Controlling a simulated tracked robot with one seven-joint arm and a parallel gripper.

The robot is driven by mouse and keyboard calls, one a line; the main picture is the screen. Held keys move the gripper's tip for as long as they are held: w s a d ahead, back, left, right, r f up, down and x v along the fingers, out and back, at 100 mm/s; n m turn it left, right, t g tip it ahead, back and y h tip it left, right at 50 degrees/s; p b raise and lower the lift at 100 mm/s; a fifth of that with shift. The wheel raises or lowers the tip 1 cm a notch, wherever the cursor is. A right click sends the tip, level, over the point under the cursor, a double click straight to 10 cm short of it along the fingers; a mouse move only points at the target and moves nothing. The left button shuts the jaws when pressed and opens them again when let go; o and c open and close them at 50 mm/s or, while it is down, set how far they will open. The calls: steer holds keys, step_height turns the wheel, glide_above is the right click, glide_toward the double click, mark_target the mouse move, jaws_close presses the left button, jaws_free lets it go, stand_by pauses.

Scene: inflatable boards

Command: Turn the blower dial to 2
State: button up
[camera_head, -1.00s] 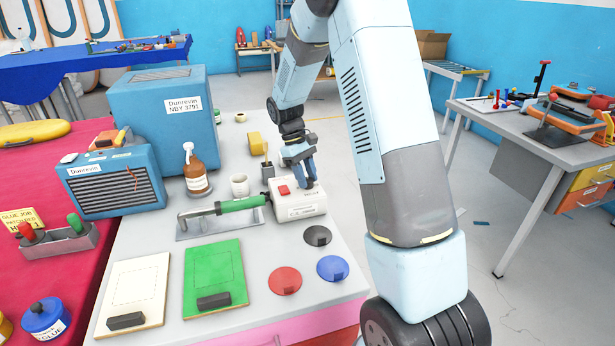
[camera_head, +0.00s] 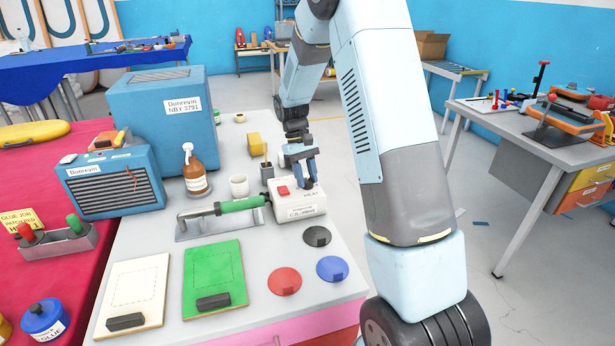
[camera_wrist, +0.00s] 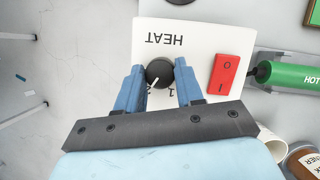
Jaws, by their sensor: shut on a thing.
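The white blower box (camera_head: 298,203) stands on the grey table, with a red switch (camera_head: 283,190) on top; its front label is too small to read. In the wrist view, a black dial (camera_wrist: 160,70) sits on the white top beside the upside-down word HEAT. Its white pointer line points down and slightly left in the picture. A digit 1 shows below right of the dial; another mark at the pointer's end is partly hidden. My gripper (camera_wrist: 160,76) has its blue fingers on both sides of the dial, shut on it. It also shows over the box in the head view (camera_head: 308,178).
A green-handled hot tool (camera_head: 240,205) lies left of the box, and its handle also shows in the wrist view (camera_wrist: 285,73). A white cup (camera_head: 239,186) and brown spray bottle (camera_head: 195,172) stand behind it. Black, red and blue discs (camera_head: 284,281) lie in front.

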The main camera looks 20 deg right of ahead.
steer(key=o, duration=1)
steer(key=shift+w, duration=0.1)
steer(key=shift+r, duration=0.1)
steer(key=v, duration=1.3)
steer(key=shift+r, duration=0.25)
steer(key=shift+w, duration=0.1)
